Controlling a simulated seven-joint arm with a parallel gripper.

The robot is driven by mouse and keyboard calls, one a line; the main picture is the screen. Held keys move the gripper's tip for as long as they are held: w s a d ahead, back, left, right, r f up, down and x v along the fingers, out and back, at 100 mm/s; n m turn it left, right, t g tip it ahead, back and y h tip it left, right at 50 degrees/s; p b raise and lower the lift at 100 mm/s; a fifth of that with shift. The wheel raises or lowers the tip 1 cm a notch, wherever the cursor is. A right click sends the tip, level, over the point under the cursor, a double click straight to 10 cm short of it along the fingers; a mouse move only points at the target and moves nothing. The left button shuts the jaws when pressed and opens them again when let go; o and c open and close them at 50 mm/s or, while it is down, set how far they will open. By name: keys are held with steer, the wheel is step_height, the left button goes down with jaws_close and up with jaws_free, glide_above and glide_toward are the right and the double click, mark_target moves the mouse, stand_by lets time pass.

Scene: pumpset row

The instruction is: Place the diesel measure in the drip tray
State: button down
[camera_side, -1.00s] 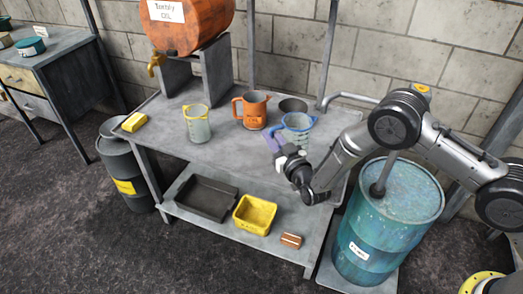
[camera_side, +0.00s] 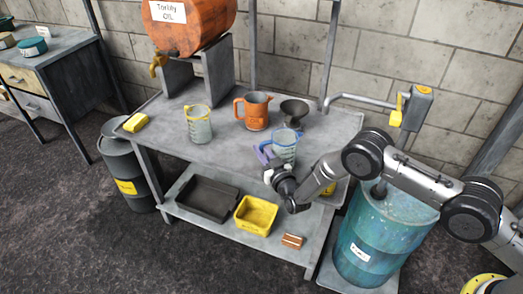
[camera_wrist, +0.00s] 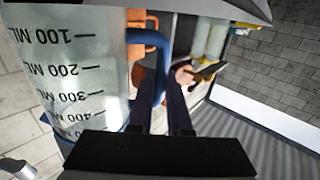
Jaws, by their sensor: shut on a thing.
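The diesel measure, as I take it, is a clear graduated jug with a blue rim and handle (camera_side: 284,147). My gripper (camera_side: 265,154) is shut on its blue handle and holds it roughly upright near the bench's front right edge. The side view does not clearly show whether its base clears the bench top. In the wrist view, the jug's marked wall (camera_wrist: 80,75) fills the left, with the handle between my fingers (camera_wrist: 163,90). The drip tray, a shallow dark tray (camera_side: 207,198), lies on the lower shelf, left of and below my gripper, and looks empty.
A yellow bin (camera_side: 256,215) and a brown block (camera_side: 292,240) sit right of the tray. A yellow-rimmed jug (camera_side: 198,125), orange jug (camera_side: 256,112) and dark funnel (camera_side: 294,110) stand on the bench (camera_side: 225,155). A teal drum (camera_side: 375,240) stands right. The shelf is under the bench top.

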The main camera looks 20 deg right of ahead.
steer(key=shift+f, duration=0.15)
steer(key=c, duration=0.9)
jaws_free()
steer(key=shift+o, duration=0.2)
steer(key=s, duration=1.3)
steer(key=shift+s+d, duration=0.3)
steer(key=shift+s, duration=0.1)
